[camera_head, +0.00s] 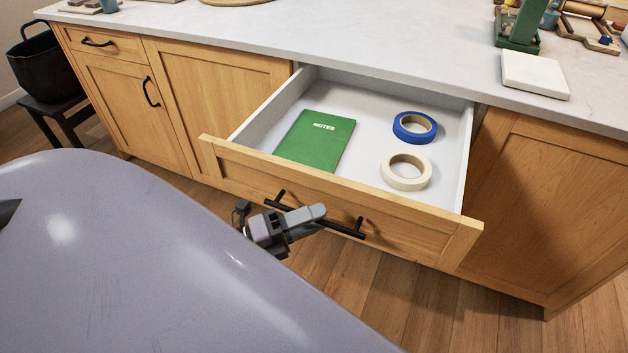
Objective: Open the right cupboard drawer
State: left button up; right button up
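The wooden drawer (400,235) stands pulled well out from under the pale countertop, and its white inside shows. A green notebook (316,140), a blue tape roll (415,127) and a cream tape roll (406,171) lie in it. The drawer's black bar handle (346,231) runs across the front. My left gripper (312,220) is at the middle of the handle, its fingers around the bar and hiding part of it. It looks shut on the handle. My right gripper is not in view.
Left of the drawer are a closed cupboard door (215,100) and a closed small drawer (92,43). A white block (534,76) and a green stand (520,25) are on the countertop (380,45). A black pot (42,68) sits on a dark stool. Wooden floor shows below the drawer.

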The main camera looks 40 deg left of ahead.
pick_arm(q)
jog(key=r+v, duration=0.1)
jog(key=v, duration=0.5)
jog(key=shift+s+f+b, duration=0.3)
jog(key=shift+f+b, duration=0.1)
jog(key=shift+f, duration=0.15)
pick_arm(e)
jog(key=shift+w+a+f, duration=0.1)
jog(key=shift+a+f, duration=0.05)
pick_arm(q)
jog(key=shift+a, duration=0.15)
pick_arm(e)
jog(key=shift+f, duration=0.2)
